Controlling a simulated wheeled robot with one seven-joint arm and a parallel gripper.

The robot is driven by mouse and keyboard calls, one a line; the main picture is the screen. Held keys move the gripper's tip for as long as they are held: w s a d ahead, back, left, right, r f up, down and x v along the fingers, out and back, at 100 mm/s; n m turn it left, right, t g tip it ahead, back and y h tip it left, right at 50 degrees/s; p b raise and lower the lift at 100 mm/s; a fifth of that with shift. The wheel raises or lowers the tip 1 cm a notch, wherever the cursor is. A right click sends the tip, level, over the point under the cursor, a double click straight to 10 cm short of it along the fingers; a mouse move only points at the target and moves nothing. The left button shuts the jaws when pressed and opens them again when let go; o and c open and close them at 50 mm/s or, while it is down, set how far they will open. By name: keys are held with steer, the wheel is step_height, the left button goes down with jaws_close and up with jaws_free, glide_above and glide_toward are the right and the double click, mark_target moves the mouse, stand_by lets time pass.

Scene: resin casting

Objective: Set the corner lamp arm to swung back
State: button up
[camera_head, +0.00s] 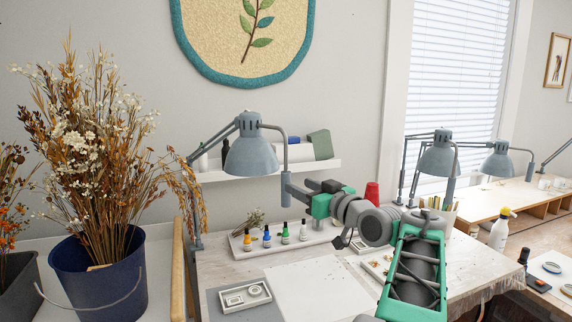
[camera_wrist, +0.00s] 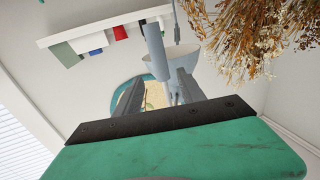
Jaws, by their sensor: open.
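The corner lamp (camera_head: 250,155) has a blue-grey bell shade on a jointed arm (camera_head: 213,142) that rises from the left end of the worktable. A curved grey bar (camera_head: 285,145) reaches out from the shade's top and hangs down on its right side. My gripper (camera_head: 288,190) is at the lower end of this bar, right of the shade. In the wrist view the open fingers (camera_wrist: 156,95) point toward the shade (camera_wrist: 163,66), and the bar (camera_wrist: 154,42) appears in line with the gap between them. I cannot tell whether they touch it.
Dried flowers in a blue bucket (camera_head: 98,282) stand left of the lamp. A wall shelf (camera_head: 262,171) is behind the shade. Below are a white tray (camera_head: 300,240) of small bottles and a white sheet (camera_head: 318,287). Two similar lamps (camera_head: 440,160) (camera_head: 497,164) stand at the right.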

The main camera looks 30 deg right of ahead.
mark_target(289, 180)
steer(key=w+p, duration=0.2)
steer(key=w, duration=0.4)
steer(key=shift+w+a, duration=0.15)
steer(key=shift+w, duration=0.05)
steer(key=shift+w+f, duration=0.1)
steer(key=shift+w, duration=0.4)
steer(key=shift+c, duration=0.6)
jaws_close()
